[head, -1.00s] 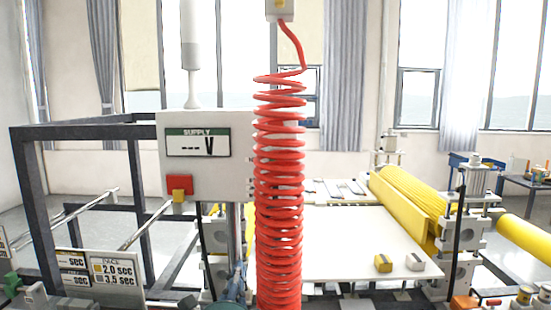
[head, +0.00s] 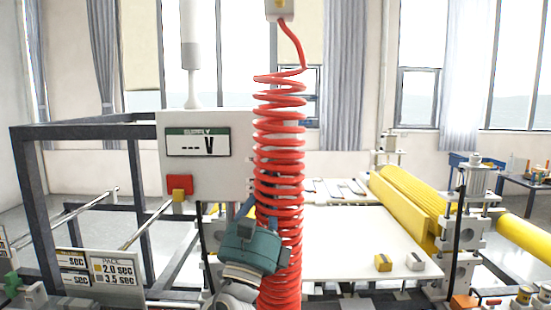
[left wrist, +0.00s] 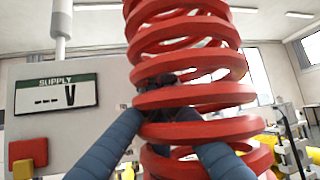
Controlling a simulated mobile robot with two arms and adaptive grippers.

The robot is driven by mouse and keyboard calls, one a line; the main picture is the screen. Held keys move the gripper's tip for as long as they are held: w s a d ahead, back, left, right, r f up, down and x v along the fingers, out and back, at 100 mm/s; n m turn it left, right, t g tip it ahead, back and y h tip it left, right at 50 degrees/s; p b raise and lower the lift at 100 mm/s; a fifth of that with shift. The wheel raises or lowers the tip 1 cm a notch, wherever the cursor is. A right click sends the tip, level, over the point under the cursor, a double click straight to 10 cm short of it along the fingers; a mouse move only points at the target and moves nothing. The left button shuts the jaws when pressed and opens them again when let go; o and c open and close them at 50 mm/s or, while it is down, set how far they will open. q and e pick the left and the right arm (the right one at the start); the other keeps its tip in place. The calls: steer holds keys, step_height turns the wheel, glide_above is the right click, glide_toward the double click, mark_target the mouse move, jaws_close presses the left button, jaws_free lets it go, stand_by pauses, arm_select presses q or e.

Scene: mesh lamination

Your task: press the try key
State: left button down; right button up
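No key with a legible "try" label shows. A white panel (head: 225,175) has a display (head: 197,143) reading "--- V", with a red block (head: 179,185) and a yellow block (head: 179,195) at its lower edge. The red block (left wrist: 28,152) and yellow block (left wrist: 23,170) also show at lower left in the left wrist view. My left gripper (head: 243,208) is right of these blocks, below the panel and beside a red coiled hose (head: 279,140). In the left wrist view its blue fingers converge to dark tips (left wrist: 163,85), partly hidden by the hose (left wrist: 195,95); they look shut. My right gripper is out of view.
A white table (head: 350,235) right of the hose carries a yellow block (head: 383,263) and a whitish block (head: 415,262). A dark frame (head: 38,220) and a sign with seconds (head: 118,272) are at left.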

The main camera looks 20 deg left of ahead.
mark_target(276, 156)
arm_select(q)
steer(key=w+a+b, duration=0.2)
steer(key=w+b, duration=0.2)
steer(key=w, duration=0.4)
steer(key=shift+w+a+b, duration=0.25)
steer(key=shift+b, duration=0.15)
steer(key=shift+w, duration=0.1)
stand_by(1.2)
steer(key=shift+w+a+b, duration=0.1)
steer(key=shift+w+b, duration=0.2)
